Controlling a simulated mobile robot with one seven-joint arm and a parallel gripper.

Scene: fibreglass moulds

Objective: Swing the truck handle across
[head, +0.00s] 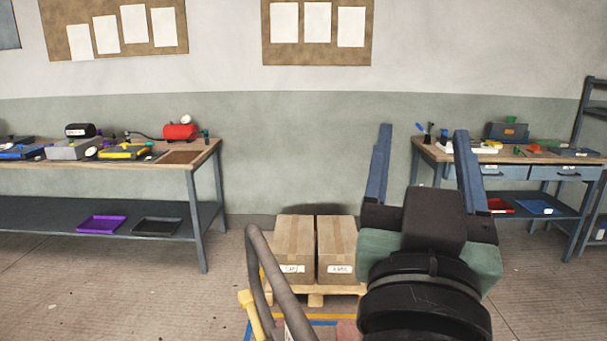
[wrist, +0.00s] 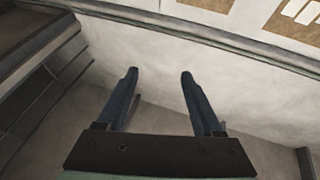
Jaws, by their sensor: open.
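The truck handle (head: 270,268) is a grey-brown tubular loop at the lower middle of the head view, rising from the bottom edge and tilted. A yellow lever (head: 251,316) sits beside its left side. The truck's body is mostly cut off below the picture. My gripper (head: 421,135) is to the right of the handle and higher in the picture, its two blue fingers pointing up, apart and empty. In the wrist view my gripper (wrist: 158,75) also shows open, with only wall and furniture beyond it. The handle is not in the wrist view.
Two cardboard boxes (head: 295,235) stand on a wooden pallet (head: 316,299) beyond the handle. A workbench (head: 206,168) with tools and trays is at the left, another (head: 426,150) at the right, beside a shelf rack (head: 588,110). Floor between the left bench and handle is clear.

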